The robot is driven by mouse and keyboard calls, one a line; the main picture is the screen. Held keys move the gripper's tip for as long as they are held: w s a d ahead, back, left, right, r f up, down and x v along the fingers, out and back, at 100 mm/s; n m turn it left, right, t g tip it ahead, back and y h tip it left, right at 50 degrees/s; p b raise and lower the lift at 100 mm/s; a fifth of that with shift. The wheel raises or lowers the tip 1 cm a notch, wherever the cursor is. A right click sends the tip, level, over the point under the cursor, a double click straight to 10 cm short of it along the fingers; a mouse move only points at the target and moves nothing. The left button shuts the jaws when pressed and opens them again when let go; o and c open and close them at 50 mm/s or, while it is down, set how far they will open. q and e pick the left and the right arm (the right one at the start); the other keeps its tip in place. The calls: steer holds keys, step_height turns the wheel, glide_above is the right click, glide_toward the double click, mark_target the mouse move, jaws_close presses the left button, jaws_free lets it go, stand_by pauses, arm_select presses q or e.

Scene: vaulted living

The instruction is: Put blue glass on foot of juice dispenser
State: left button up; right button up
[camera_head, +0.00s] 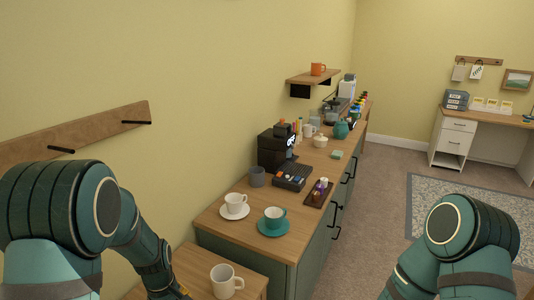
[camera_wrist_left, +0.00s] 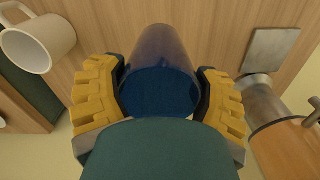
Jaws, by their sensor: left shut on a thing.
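The blue glass (camera_wrist_left: 160,75) is dark and see-through; in the left wrist view it lies between the yellow-padded fingers of my left gripper (camera_wrist_left: 160,92). That gripper is shut on it. In the head view only a sliver of the left gripper (camera_head: 182,291) shows at the bottom edge, and the glass is hidden there. At the right of the wrist view are a flat grey metal plate (camera_wrist_left: 272,48) and a metal cylinder (camera_wrist_left: 265,103) beside a wooden part; they may belong to the juice dispenser, but I cannot tell. My right gripper is out of view.
A white mug (camera_head: 224,282) stands on the near wooden top (camera_head: 194,262); a white mug (camera_wrist_left: 40,38) also shows in the wrist view. On the counter (camera_head: 217,217) stand a white cup (camera_head: 235,203), a teal cup (camera_head: 274,216) and a coffee machine (camera_head: 272,150). A wall rail (camera_head: 80,135) is at left.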

arm_select(q)
steer(key=s+d+m, duration=0.3)
steer(key=d+m, duration=0.4)
steer(key=m, duration=0.3)
steer(key=shift+s, duration=0.35)
steer(key=s+a+n+p, duration=0.1)
steer(key=s+a+n, duration=0.2)
steer(key=a+n, duration=1.1)
steer(key=shift+m, duration=0.7)
steer(key=shift+s+a+f+b, duration=0.1)
steer(key=shift+a+f+b, duration=0.3)
steer(key=shift+f, duration=1.2)
steer(key=shift+s+a+f+b, duration=0.1)
steer(key=shift+a+f+b, duration=0.25)
steer(key=shift+f, duration=1.2)
steer(key=shift+a+f+b, duration=0.3)
steer(key=shift+a+f, duration=0.15)
steer(key=shift+f, duration=1.15)
steer(key=shift+s, duration=0.1)
